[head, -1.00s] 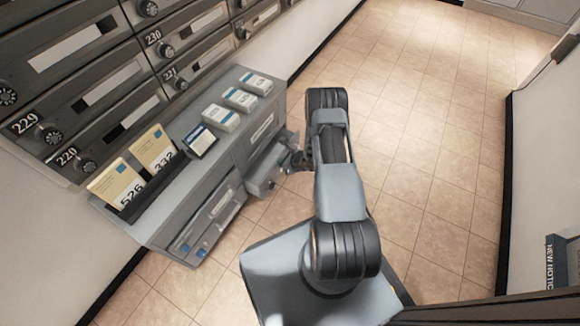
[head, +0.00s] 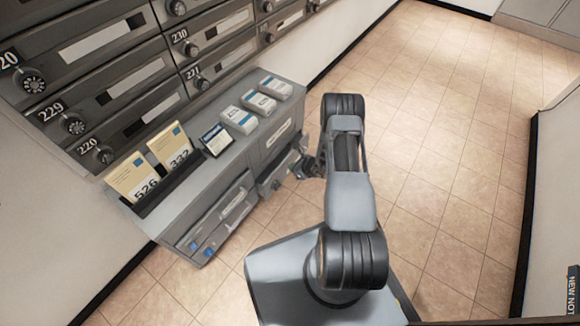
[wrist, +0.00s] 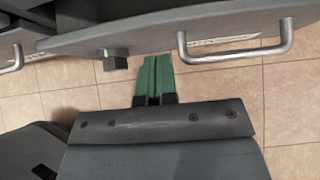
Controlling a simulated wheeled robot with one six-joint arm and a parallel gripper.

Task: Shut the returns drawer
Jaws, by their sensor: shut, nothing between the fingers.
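The grey cabinet (head: 232,160) has two drawers side by side in its front; I cannot read which is labelled returns. The left drawer (head: 222,215) has a pale label. My gripper (head: 304,168) is at the right drawer's front, partly hidden by my arm. In the wrist view my gripper's green fingers (wrist: 157,60) are shut and empty, close to a drawer front (wrist: 130,28). They are left of its silver bar handle (wrist: 235,54); contact is unclear.
A dark block (wrist: 115,58) is left of the fingers, and another handle (wrist: 14,60) is at the left edge. Cards in a holder (head: 150,165) and white boxes (head: 258,102) stand on the cabinet. Mailboxes (head: 125,75) line the wall. Tiled floor (head: 440,140) is clear at right.

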